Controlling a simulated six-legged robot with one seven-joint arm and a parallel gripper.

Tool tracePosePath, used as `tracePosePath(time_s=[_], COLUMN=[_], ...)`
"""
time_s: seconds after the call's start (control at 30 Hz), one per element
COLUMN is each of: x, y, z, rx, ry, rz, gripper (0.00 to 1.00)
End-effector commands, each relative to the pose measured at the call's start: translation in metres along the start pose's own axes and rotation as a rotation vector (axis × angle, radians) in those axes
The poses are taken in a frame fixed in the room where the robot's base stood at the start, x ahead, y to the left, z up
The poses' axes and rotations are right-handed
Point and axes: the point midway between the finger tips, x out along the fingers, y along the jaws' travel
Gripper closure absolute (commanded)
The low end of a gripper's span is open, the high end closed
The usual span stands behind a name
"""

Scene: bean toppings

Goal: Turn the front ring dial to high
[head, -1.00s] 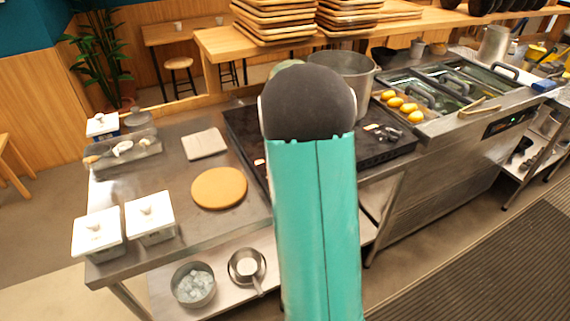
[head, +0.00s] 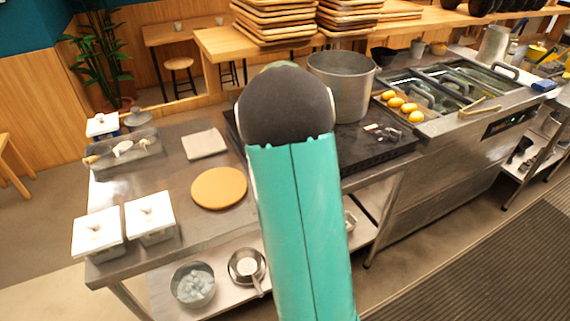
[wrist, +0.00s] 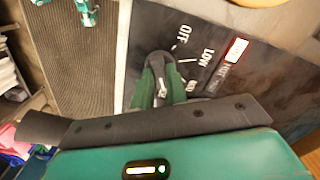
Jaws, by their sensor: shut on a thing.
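In the wrist view, my gripper (wrist: 163,82) is shut on a dark dial (wrist: 158,58) on the black control panel (wrist: 160,25). Its green fingers stand on both sides of the dial and partly cover it. White marks OFF and LOW show beside it, with another mark partly hidden lower down. I cannot tell exactly where the dial points. In the head view, my arm hides the gripper and the dial; the black stove (head: 372,150) shows behind the arm.
A large pot (head: 345,90) stands at the back of the stove. The left counter holds a round wooden board (head: 218,188), a grey square (head: 205,144) and white lidded containers (head: 150,215). A lower shelf holds pans (head: 246,266). Dark floor matting (head: 490,245) lies at right.

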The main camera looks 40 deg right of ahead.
Motion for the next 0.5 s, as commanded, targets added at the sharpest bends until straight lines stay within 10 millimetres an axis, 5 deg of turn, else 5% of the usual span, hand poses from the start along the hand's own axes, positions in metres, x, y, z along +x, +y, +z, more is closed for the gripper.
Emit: tracePosePath(time_s=[0.5], x=[-0.0008], y=[-0.0008], z=[-0.0006], rx=[0.114], ry=[0.003], rz=[-0.002], gripper=[1.0])
